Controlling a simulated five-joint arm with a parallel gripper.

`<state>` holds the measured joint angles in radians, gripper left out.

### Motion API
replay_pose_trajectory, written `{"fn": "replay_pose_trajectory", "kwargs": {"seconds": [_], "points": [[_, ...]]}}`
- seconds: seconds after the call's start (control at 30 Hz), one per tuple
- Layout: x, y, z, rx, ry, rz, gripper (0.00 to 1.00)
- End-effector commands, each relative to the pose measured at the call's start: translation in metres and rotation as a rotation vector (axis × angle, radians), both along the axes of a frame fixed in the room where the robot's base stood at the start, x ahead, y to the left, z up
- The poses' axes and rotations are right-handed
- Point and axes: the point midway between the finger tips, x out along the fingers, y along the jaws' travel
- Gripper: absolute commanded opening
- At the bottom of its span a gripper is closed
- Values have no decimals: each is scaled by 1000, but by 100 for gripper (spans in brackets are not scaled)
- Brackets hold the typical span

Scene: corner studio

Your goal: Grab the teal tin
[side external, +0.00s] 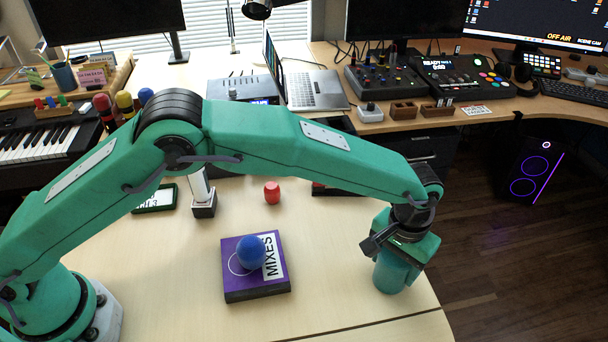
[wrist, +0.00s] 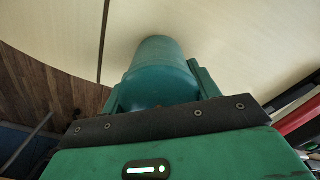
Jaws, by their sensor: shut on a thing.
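The teal tin (side external: 391,275) stands at the right edge of the desk in the side view, a rounded cylinder. My gripper (side external: 398,245) is over it from above, its jaws around the tin's upper part. In the wrist view the tin (wrist: 158,72) lies between the two green fingers of my gripper (wrist: 160,88), which are shut on it. The tin's top is hidden by the gripper. I cannot tell whether its base touches the desk.
A purple block marked MIXES (side external: 256,284) with a blue ball (side external: 251,252) on it sits left of the tin. A red barrel-shaped piece (side external: 272,192) stands further back. The desk's right edge is close to the tin, with wooden floor (side external: 500,250) beyond.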

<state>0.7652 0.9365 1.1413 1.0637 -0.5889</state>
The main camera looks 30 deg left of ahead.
Motion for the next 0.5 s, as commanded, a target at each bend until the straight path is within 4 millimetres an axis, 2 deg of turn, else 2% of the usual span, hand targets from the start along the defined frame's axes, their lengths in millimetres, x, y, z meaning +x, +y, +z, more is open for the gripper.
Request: {"fn": "replay_pose_trajectory", "kwargs": {"seconds": [0.27,0.5], "points": [[0,0,10,-1,-2,0,38],[1,-1,39,-2,-3,0,38]]}}
